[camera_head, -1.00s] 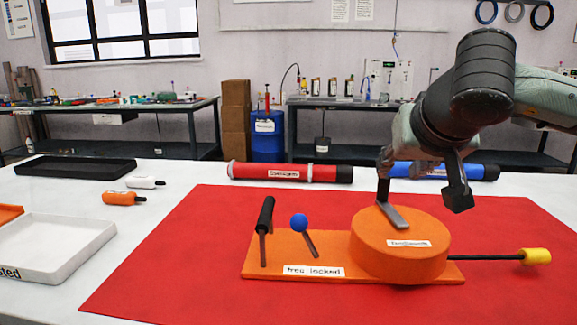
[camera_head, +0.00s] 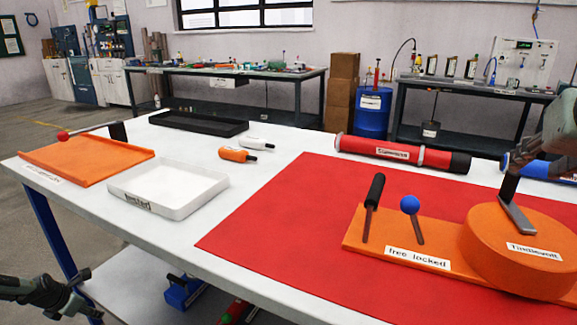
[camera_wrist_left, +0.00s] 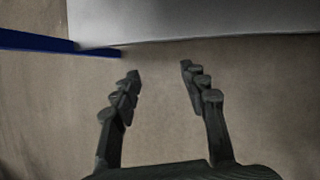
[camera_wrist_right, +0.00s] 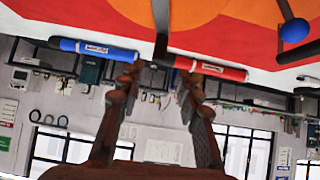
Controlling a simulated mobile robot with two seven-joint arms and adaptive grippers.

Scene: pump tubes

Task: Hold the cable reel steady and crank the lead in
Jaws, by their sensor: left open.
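The cable reel is an orange drum (camera_head: 520,245) on an orange base plate (camera_head: 350,240), lying on the red mat. A black grip post (camera_head: 373,192) and a blue-ball lever (camera_head: 410,205) stand on the plate near a "free locked" label. The crank, a grey bar with a dark upright handle (camera_head: 510,188), sits on the drum. My right gripper (camera_wrist_right: 158,72) is open over the crank, with the handle in line with the gap; I cannot tell if it touches. My left gripper (camera_wrist_left: 160,72) is open and empty, low beside the table. The yellow-ended lead is outside the current head view.
On the white table are a red mat (camera_head: 290,215), a white tray (camera_head: 165,190), an orange tray (camera_head: 85,158), a black tray (camera_head: 200,122), two small bottles and a red tube (camera_head: 400,152). The table's front edge lies between my left gripper and the reel.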

